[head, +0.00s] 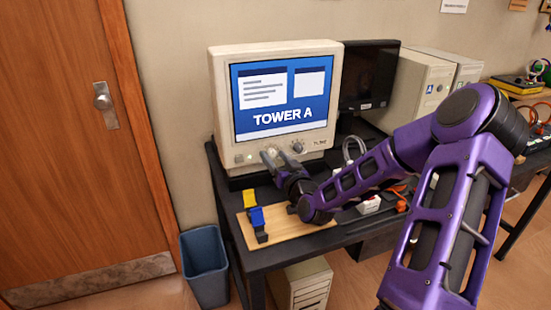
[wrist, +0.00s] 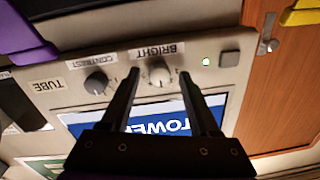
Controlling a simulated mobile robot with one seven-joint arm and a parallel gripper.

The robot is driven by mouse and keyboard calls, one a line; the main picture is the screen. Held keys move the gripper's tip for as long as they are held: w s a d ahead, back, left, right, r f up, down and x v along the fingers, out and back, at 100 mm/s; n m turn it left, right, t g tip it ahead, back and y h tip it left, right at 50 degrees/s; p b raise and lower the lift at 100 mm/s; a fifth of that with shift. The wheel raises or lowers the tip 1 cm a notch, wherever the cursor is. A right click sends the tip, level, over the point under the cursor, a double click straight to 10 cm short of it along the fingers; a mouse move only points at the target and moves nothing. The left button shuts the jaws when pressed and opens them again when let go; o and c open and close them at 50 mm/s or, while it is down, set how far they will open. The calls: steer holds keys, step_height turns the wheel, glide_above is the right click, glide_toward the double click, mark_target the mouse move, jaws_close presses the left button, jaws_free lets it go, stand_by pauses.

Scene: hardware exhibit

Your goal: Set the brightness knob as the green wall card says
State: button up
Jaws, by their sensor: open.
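The brightness knob (wrist: 160,74) is a small pale knob under a "BRIGHT" label on the cream monitor (head: 219,105); the wrist view shows it upside down. I cannot read its setting clearly. In the head view my gripper hides it. My gripper (wrist: 159,76) is open, its two dark fingers pointing at the knob, one on each side; I cannot tell whether they touch it. In the head view my gripper (head: 277,157) is at the monitor's lower front. The darker contrast knob (wrist: 96,84) is beside it. No green wall card is clearly readable.
The monitor screen (head: 282,95) reads "TOWER A". A wooden board (head: 310,227) with yellow and blue pieces lies on the dark desk below my arm. A dark monitor (head: 368,75) and beige computer cases (head: 415,88) stand at right. A blue bin (head: 204,268) stands left.

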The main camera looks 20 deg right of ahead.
jaws_close()
steer(key=shift+m, duration=0.3)
stand_by(0.3)
steer(key=m, duration=0.3)
steer(key=shift+m, duration=0.3)
steer(key=m, duration=0.4)
steer(key=shift+p, duration=0.35)
steer(key=m, duration=0.4)
steer(key=shift+f+h+p, duration=0.1)
steer(key=shift+h+p, duration=0.2)
steer(key=shift+m+t, duration=0.3)
steer(key=shift+m, duration=1.7)
steer(key=shift+m+p, duration=0.3)
